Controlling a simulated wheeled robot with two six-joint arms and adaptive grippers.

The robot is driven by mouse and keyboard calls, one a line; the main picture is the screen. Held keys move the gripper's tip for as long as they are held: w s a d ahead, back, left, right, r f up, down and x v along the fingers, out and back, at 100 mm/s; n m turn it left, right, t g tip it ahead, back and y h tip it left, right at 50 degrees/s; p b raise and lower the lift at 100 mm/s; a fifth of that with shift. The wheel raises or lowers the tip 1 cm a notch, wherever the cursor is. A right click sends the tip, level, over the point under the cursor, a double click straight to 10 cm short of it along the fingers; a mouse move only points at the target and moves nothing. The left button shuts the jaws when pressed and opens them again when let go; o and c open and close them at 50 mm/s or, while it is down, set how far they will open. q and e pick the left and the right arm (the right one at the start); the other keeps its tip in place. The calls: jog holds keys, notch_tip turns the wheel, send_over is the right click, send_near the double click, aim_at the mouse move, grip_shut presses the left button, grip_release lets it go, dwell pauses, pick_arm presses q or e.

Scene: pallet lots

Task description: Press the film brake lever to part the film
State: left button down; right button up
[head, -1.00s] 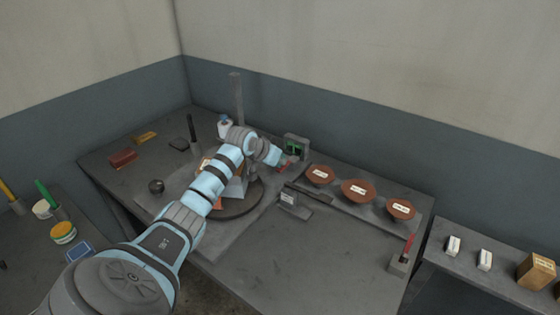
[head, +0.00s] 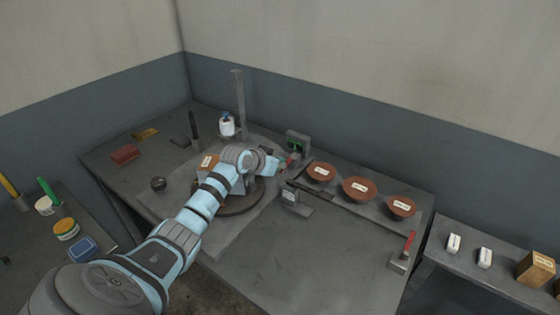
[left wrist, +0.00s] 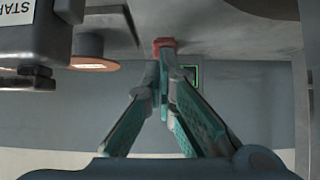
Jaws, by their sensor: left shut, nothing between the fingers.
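My left gripper (head: 285,162) is shut and empty. It reaches over the turntable to the foot of the small grey box with a green display (head: 297,144). A red lever end (left wrist: 163,42) shows right at my closed fingertips (left wrist: 161,68) in the left wrist view; I cannot tell whether they touch it. In the head view the fingers mostly hide this lever. The white film roll (head: 227,126) is by the upright post (head: 238,100).
Several brown labelled discs (head: 359,188) lie in a row to the right. A small START-labelled block (left wrist: 18,12) is close to the gripper; it also shows in the head view (head: 290,196). Another red lever (head: 409,243) stands at the right edge. The table front is clear.

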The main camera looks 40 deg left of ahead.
pick_arm(q)
jog(key=shift+r+p, duration=0.5)
jog(key=shift+r, duration=0.1)
jog(key=shift+r+p, duration=0.3)
jog(key=shift+p, duration=0.05)
jog(key=s+r+p, duration=0.5)
jog(key=s+r, duration=0.3)
jog(key=r, duration=0.2)
jog(key=shift+w+d, duration=0.1)
